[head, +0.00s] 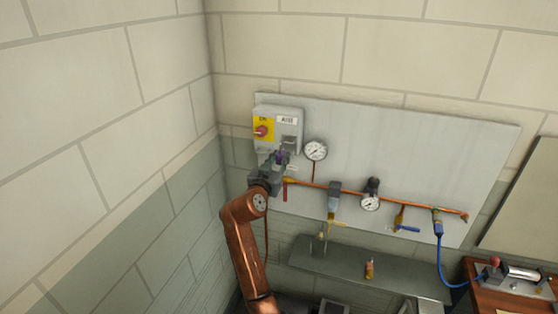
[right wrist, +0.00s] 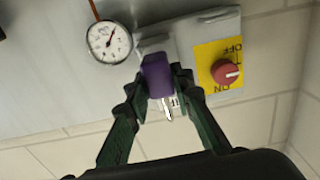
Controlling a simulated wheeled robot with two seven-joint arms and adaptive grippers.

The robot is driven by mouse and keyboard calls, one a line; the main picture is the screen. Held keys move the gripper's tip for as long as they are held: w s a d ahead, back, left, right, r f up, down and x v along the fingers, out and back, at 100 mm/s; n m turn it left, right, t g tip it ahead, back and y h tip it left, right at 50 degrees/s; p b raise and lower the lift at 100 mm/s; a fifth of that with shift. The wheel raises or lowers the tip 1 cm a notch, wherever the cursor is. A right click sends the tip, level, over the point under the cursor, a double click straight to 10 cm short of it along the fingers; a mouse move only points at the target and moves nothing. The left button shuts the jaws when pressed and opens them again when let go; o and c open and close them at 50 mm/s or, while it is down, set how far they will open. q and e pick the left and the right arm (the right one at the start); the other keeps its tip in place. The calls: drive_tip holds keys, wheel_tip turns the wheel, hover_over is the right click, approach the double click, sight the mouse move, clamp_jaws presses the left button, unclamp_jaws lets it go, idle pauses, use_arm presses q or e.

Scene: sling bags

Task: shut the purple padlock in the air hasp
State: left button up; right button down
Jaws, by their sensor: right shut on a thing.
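The purple padlock (right wrist: 157,77) is between the fingers of my right gripper (right wrist: 158,88), which is shut on it. A thin silver piece, perhaps a key, sticks out of the padlock in the right wrist view. In the head view the padlock (head: 281,157) shows small at the lower edge of the grey switch box (head: 260,107), with my right gripper (head: 276,164) at it. A grey metal fitting (head: 289,143), possibly the air hasp, is on the box just above the padlock. The shackle is hidden, so I cannot tell whether it passes through the fitting. My left gripper is not in view.
A red rotary switch (head: 262,131) on a yellow plate is left of the fitting. A pressure gauge (head: 316,149) is close to its right. A copper pipe (head: 310,185) with valves runs right along the grey panel (head: 420,150). A shelf (head: 345,262) is below.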

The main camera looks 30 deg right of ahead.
drive_tip(key=shift+w+d, duration=0.2)
drive_tip(key=shift+w+d, duration=0.4)
drive_tip(key=shift+d, duration=0.15)
drive_tip(key=shift+w+d, duration=0.25)
drive_tip(key=shift+b+x, duration=0.6)
drive_tip(key=shift+x, duration=0.8)
drive_tip(key=shift+w+d, duration=0.15)
drive_tip(key=shift+d, duration=0.1)
drive_tip(key=shift+f+b, duration=0.15)
drive_tip(key=shift+b, duration=0.15)
drive_tip(key=c, duration=1.6)
unclamp_jaws()
drive_tip(key=shift+o, duration=0.3)
